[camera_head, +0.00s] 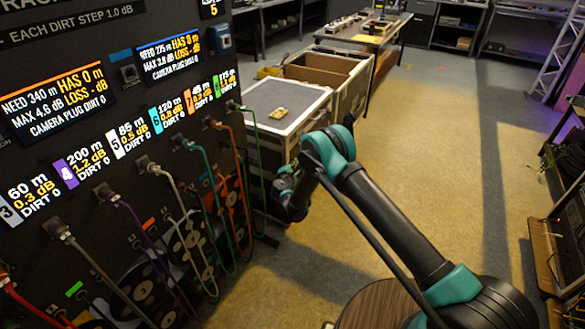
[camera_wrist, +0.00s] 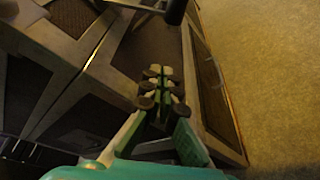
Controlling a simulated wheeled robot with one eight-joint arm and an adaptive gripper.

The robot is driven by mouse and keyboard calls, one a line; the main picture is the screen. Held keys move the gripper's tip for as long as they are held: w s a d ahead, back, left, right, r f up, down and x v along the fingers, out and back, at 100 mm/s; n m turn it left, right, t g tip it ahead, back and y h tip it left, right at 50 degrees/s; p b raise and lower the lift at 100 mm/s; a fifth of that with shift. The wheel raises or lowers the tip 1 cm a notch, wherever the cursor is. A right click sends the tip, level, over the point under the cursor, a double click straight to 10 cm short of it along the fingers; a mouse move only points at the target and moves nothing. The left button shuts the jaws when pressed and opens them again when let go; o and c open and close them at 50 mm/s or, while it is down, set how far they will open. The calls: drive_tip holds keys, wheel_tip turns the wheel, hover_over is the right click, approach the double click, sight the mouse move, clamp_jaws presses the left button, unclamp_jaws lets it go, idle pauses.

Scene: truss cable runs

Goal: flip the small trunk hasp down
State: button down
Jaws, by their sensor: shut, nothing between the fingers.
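A dark trunk with pale metal edging and a grey lid (camera_head: 268,94) stands left of centre in the head view. Its edged dark panels (camera_wrist: 150,50) fill much of the wrist view. I cannot make out the small hasp for certain in either view; it may be hidden or too small. My gripper (camera_wrist: 160,88) is shut and empty, its fingertips in front of the trunk panels; whether they touch is unclear. In the head view my gripper (camera_head: 287,180) is small and dark, low beside the trunk's near side.
A yellow item (camera_head: 279,113) lies on the lid. An open wooden-lined case (camera_head: 325,70) stands behind, and a workbench (camera_head: 365,32) beyond. A black panel with several hanging cables (camera_head: 190,170) is on the left. The floor (camera_head: 450,130) to the right is mostly clear.

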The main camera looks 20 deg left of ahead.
drive_tip(key=w, duration=0.1)
drive_tip(key=w+d+r, duration=0.1)
drive_tip(key=w+d, duration=0.1)
drive_tip(key=shift+w+d+r, duration=0.15)
drive_tip(key=shift+d+r, duration=0.1)
drive_tip(key=shift+r, duration=0.1)
drive_tip(key=shift+d+r, duration=0.1)
idle(0.4)
drive_tip(key=d+r+n+g+h, duration=0.1)
drive_tip(key=d+r+n+h, duration=0.3)
drive_tip(key=r+n, duration=0.5)
drive_tip(key=shift+s+r+g+h, duration=0.2)
drive_tip(key=shift+r+g+h, duration=0.1)
drive_tip(key=shift+h, duration=0.2)
idle(0.5)
idle(0.4)
